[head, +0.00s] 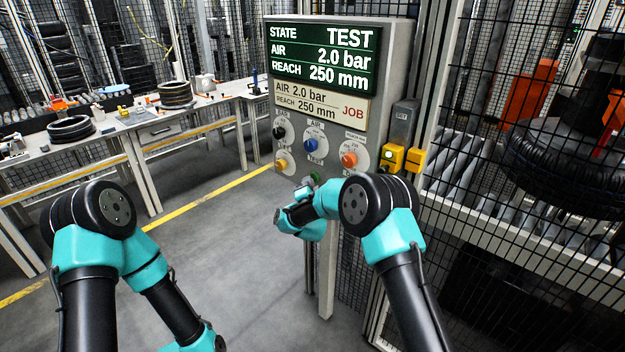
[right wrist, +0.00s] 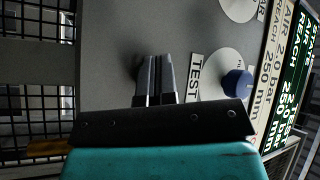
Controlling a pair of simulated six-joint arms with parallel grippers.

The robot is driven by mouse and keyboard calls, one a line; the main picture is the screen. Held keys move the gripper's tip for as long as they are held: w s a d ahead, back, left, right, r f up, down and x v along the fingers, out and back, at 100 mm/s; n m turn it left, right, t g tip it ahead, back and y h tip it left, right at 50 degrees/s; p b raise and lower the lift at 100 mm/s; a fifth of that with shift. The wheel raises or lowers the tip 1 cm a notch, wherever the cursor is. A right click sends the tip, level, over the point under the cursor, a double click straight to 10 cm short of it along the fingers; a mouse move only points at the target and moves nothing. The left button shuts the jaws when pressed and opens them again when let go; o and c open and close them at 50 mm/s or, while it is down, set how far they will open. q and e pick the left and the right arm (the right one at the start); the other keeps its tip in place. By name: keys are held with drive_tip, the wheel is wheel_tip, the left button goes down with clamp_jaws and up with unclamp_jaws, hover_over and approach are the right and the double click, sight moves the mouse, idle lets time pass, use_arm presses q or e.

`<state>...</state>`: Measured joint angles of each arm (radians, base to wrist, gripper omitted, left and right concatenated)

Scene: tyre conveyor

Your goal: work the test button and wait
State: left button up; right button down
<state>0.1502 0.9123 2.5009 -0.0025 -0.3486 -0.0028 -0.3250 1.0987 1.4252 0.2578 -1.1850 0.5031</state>
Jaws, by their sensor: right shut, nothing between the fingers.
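The grey control panel (head: 395,50) stands ahead. Its screen (head: 321,58) reads STATE TEST, AIR 2.0 bar, REACH 250 mm. A job card (head: 318,102) below reads AIR 2.0 bar, REACH 250 mm. The TEST label (right wrist: 195,78) sits below the blue knob (head: 310,144). A small green part, apparently the test button (head: 316,177), shows below that label in the head view. My right gripper (right wrist: 154,60) is shut and empty, its fingertips at the panel just below the label. They hide the button in the right wrist view; I cannot tell whether they touch it. My left gripper is out of view.
The panel also carries a black knob (head: 278,132), an orange knob (head: 348,159) and a yellow knob (head: 282,164). Yellow boxes (head: 392,158) hang at its right. A mesh fence (head: 480,150) encloses rollers and a tyre (head: 565,165). Workbenches (head: 100,150) stand left; the floor between is clear.

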drive_tip(key=shift+w+d, duration=0.1)
drive_tip(key=shift+d, duration=0.05)
idle(0.5)
drive_tip(key=shift+s+a, duration=0.7)
drive_tip(key=shift+s, duration=0.05)
drive_tip(key=shift+s+a, duration=1.75)
drive_tip(key=shift+s, duration=0.05)
